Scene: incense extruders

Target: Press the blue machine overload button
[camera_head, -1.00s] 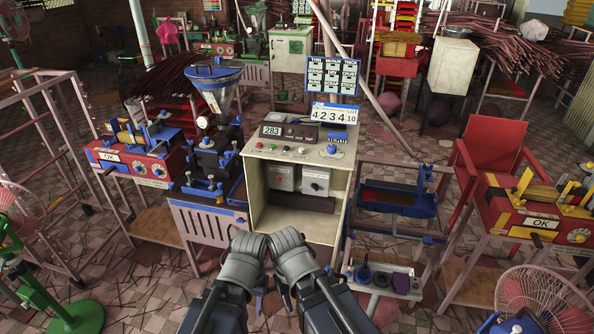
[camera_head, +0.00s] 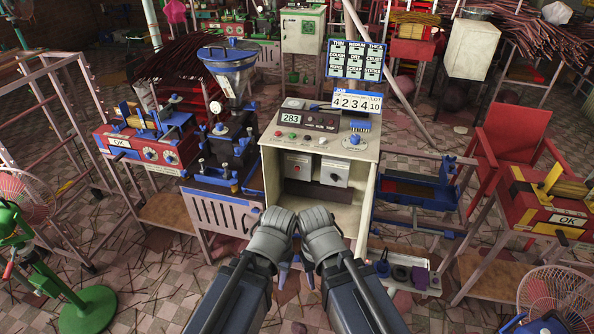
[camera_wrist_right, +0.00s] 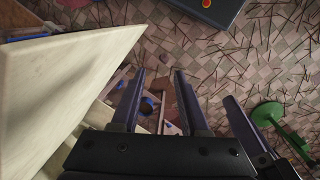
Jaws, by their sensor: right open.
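The blue machine (camera_head: 231,150) is a blue-black extruder with a metal hopper (camera_head: 232,72), standing left of a cream control cabinet (camera_head: 340,148). The cabinet's sloped top has a 283 display and small coloured buttons (camera_head: 307,136). Inside its open front are two grey boxes, the left one (camera_head: 298,166) with a small red spot and the right one (camera_head: 335,172) with a dark knob. Their labels are unreadable. My left gripper (camera_head: 283,264) and right gripper (camera_head: 297,262) hang side by side before the cabinet, mostly hidden by their wrists. The right gripper's fingers (camera_wrist_right: 160,75) are apart and empty in the wrist view.
A red machine (camera_head: 150,142) stands at the left and another (camera_head: 556,200) at the right, near a red chair (camera_head: 510,135). A low stand with a blue tray (camera_head: 415,192) flanks the cabinet. A green fan base (camera_head: 88,310) is lower left. Tiled floor is littered with sticks.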

